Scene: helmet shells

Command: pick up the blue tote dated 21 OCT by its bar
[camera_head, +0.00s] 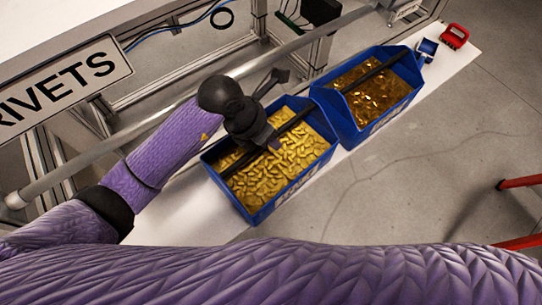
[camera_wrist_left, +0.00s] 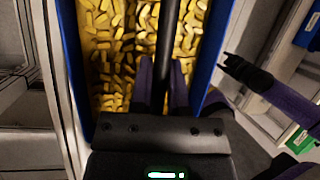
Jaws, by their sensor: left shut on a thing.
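A blue tote (camera_head: 298,188) full of small yellow pieces stands on the white shelf, with a dark bar (camera_head: 297,120) across its top. My left gripper (camera_head: 272,145) is shut on that bar. In the left wrist view the bar (camera_wrist_left: 170,30) runs between the two purple fingers of my left gripper (camera_wrist_left: 163,75). A second blue tote (camera_head: 400,105), holding copper-coloured pieces and also with a bar, stands to the upper right. The front labels of both totes are too small to read. My right gripper (camera_wrist_left: 232,68) shows at the right of the wrist view; its jaw state is unclear.
The white shelf (camera_head: 455,62) carries a small blue bin (camera_head: 427,47) and a red object (camera_head: 454,36) at its far end. A grey rail (camera_head: 150,122) runs behind the totes. A RIVETS sign (camera_head: 65,85) hangs at left. Open floor (camera_head: 400,190) lies in front; red bars (camera_head: 520,182) stand at right.

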